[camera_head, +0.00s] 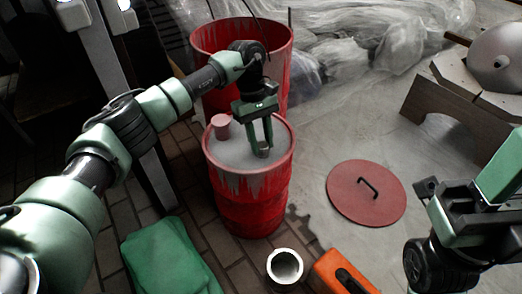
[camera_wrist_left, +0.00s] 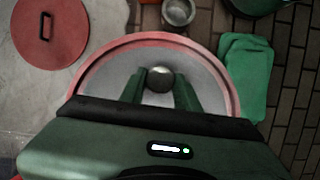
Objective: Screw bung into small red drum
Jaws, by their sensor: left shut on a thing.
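The small red drum (camera_head: 249,190) stands upright on the brick floor, with a grey top and a red rim. Its top also fills the middle of the left wrist view (camera_wrist_left: 205,75). A pink-red cylindrical piece (camera_head: 221,126) stands on the drum top at the back left. My left gripper (camera_head: 262,148) points down over the right part of the drum top, shut on a small grey round bung (camera_wrist_left: 159,80). Whether the bung sits in a hole or just above the top I cannot tell. My right gripper (camera_head: 425,190) is at the right edge, with its fingers unclear.
A larger open red drum (camera_head: 201,42) stands behind, near plastic sheeting (camera_head: 370,40). A red lid (camera_head: 345,205) with a handle lies on the right. A green folded cloth (camera_head: 165,262), a white cup-like container (camera_head: 285,265) and an orange case (camera_head: 335,275) lie in front.

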